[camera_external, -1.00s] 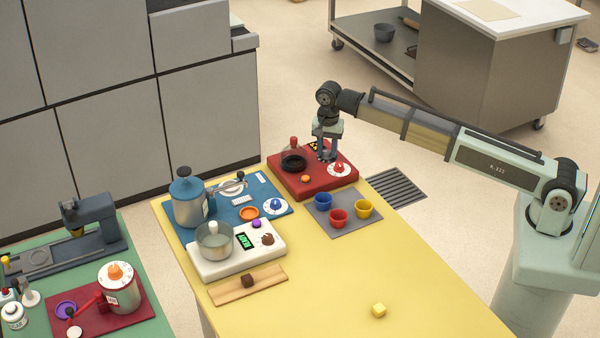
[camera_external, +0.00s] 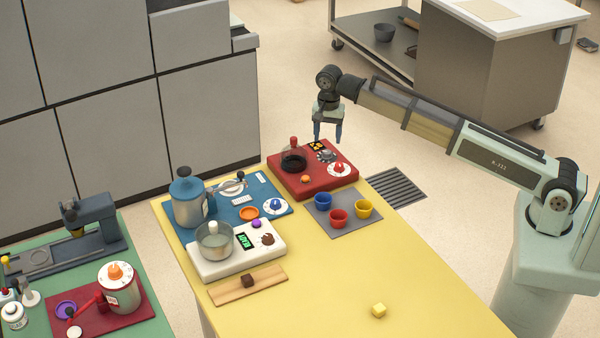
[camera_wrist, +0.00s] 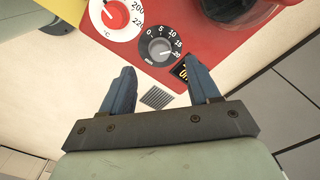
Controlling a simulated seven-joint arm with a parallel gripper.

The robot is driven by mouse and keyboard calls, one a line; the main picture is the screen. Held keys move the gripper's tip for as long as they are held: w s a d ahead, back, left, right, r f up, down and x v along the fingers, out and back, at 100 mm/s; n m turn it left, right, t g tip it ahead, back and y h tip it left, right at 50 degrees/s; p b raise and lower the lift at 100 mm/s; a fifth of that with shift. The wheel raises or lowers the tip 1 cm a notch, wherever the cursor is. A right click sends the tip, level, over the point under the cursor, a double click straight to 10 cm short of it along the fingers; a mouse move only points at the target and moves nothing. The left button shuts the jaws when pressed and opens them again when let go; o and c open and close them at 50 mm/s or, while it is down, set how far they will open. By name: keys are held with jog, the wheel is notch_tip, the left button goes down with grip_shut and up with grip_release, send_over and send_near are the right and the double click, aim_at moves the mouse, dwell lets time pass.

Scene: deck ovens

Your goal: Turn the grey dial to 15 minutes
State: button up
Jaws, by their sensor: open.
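The grey dial (camera_external: 326,156) sits on the red unit (camera_external: 290,184), beside a white dial with a red knob (camera_external: 339,169). In the wrist view the grey dial (camera_wrist: 158,47) shows a scale marked 0, 5, 10, 15 and 20. I cannot clearly read where its pointer stands. My gripper (camera_external: 328,139) is open and empty, above the grey dial and apart from it. In the wrist view its two blue fingers (camera_wrist: 157,72) stand apart, with the dial beyond the gap between them.
A clear-lidded black pan (camera_external: 293,161) with a red knob stands on the red unit, left of the dial. Blue, red and yellow cups stand on a grey mat (camera_external: 347,228) in front. The yellow table (camera_external: 400,275) is mostly clear at the front right.

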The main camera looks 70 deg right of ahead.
aim_at(327, 151)
notch_tip(327, 151, up, 8)
jog(key=shift+r, duration=0.15)
dwell(0.6)
